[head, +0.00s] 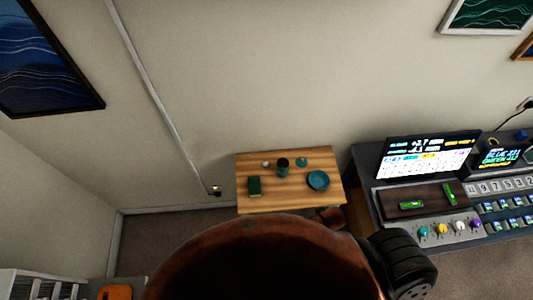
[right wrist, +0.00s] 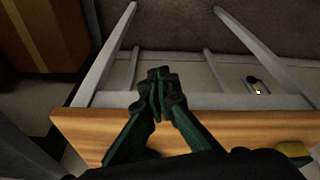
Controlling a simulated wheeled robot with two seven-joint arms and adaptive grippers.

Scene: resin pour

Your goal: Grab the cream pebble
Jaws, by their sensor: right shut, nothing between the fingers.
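A small pale thing that looks like the cream pebble (head: 265,164) lies on the wooden table (head: 290,198), near its back left in the head view. It is too small there to make out in detail. In the right wrist view the pebble does not show. My right gripper (right wrist: 158,76) is shut and empty, with its dark green fingers together at the table's edge (right wrist: 80,125). It does not show clearly in the head view. My left gripper is in neither view.
A console with screens (head: 430,155) stands to the right. The table's front left is clear.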

